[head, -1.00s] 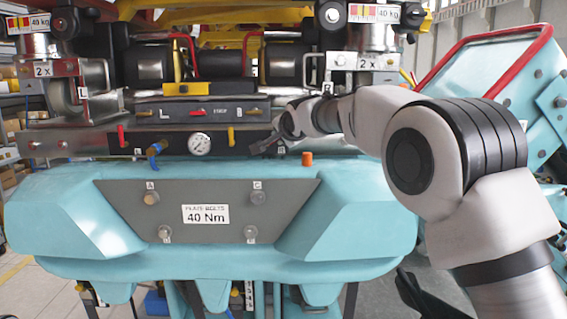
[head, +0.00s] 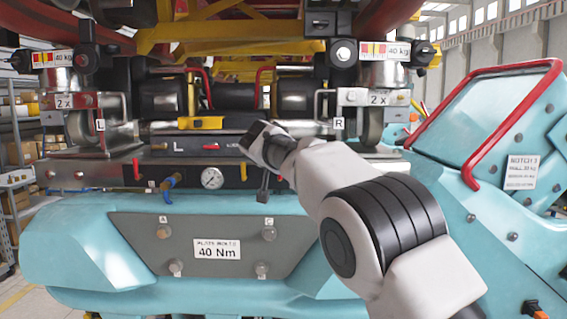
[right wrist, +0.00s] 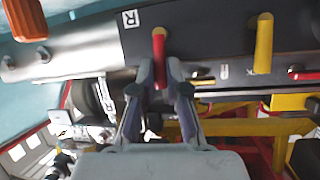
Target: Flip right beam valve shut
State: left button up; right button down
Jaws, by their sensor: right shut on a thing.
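The right beam valve shows in the right wrist view as a red lever (right wrist: 159,45) on the dark beam, close to an R label (right wrist: 131,19). My right gripper (right wrist: 160,72) has its two fingers either side of the lever's free end, shut on it. In the head view my right wrist and gripper (head: 263,185) are in front of the beam's right part and hide this lever. The left red lever (head: 136,170) and a yellow lever (head: 243,171) show on the beam (head: 190,176). My left gripper is in neither view.
A pressure gauge (head: 212,178) and a blue fitting (head: 168,184) sit on the beam. A grey bolt plate (head: 215,240) is below on the turquoise body. An orange cap (right wrist: 24,18) is near the beam's end. Red bars (head: 470,150) stand at the right.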

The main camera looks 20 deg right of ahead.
jog(key=shift+a+n+h, duration=0.15)
jog(key=shift+n+h, duration=0.15)
jog(key=shift+n, duration=0.1)
jog(key=shift+f, duration=0.1)
jog(key=c, duration=1.2)
grip_release()
jog(key=shift+w, duration=0.1)
jog(key=shift+w+f, duration=0.1)
jog(key=shift+w, duration=0.05)
